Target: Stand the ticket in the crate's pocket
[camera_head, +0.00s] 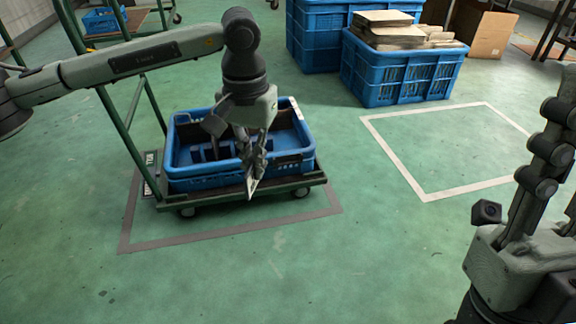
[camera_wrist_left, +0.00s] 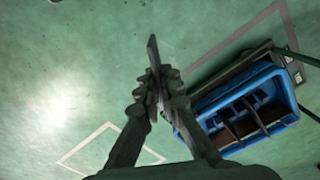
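The ticket (camera_head: 252,187) is a thin pale card. My left gripper (camera_head: 254,163) is shut on it, and the card hangs tilted below the fingertips, in front of the crate's near wall. In the left wrist view the ticket (camera_wrist_left: 153,52) shows nearly edge-on between the fingers (camera_wrist_left: 158,88). The blue crate (camera_head: 225,183) is open-topped, with dark dividers forming pockets inside. In the left wrist view the crate (camera_wrist_left: 216,112) lies to the right of the fingers. My right gripper (camera_head: 556,130) is at the right edge, pointing up and partly out of frame; its opening cannot be judged.
The crate sits on a trolley (camera_head: 240,192) with a green handle frame at its left. A blue crate with cardboard (camera_head: 400,83) and another blue crate (camera_head: 315,42) stand at the back. The white-outlined floor area (camera_head: 440,150) is empty.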

